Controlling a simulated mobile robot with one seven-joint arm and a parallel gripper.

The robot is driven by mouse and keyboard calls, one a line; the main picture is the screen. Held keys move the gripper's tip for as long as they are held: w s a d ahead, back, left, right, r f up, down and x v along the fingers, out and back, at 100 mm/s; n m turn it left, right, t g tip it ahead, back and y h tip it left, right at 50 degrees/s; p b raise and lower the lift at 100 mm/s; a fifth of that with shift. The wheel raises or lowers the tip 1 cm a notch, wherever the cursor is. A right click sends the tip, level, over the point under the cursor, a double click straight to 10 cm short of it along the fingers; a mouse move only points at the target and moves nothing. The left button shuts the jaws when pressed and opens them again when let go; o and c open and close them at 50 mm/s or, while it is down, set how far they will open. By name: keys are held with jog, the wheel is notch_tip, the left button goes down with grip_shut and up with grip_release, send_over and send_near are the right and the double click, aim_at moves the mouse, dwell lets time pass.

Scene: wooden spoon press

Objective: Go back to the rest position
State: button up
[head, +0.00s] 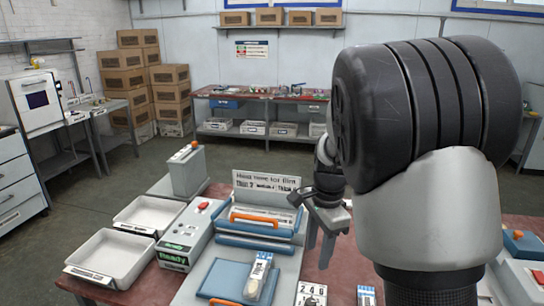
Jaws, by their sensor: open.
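My gripper (321,252) hangs above the red-brown table (335,262), just right of the blue and grey press (262,225). Its two fingers point down with a gap between them and nothing in it. My arm fills the right of the head view and hides part of the table. The press has an orange handle and a sign behind it. A blue plate (226,277) with an orange handle lies in front of it. A packet with a wooden spoon (258,278) rests at this plate's right side.
Two white trays (105,257) (149,215) stand at the left. A control box (186,238) with a red button and a green "Ready" display is beside them. A grey box (188,172) with an orange top stands behind. A number card (311,293) and another packet (366,294) lie at the front.

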jog(key=s+r+n+t+p, duration=0.1)
jog(key=s+r+n+t, duration=0.1)
jog(key=s+r+n, duration=0.5)
jog(key=s+r+n+t+p, duration=0.1)
jog(key=s+r+n+t, duration=0.2)
jog(key=s+r+n, duration=0.4)
jog(key=s+r, duration=0.2)
jog(key=s, duration=0.5)
jog(key=shift+s+d+r+n+p, duration=0.2)
jog(key=shift+d+n+p, duration=0.1)
jog(key=shift+p, duration=0.1)
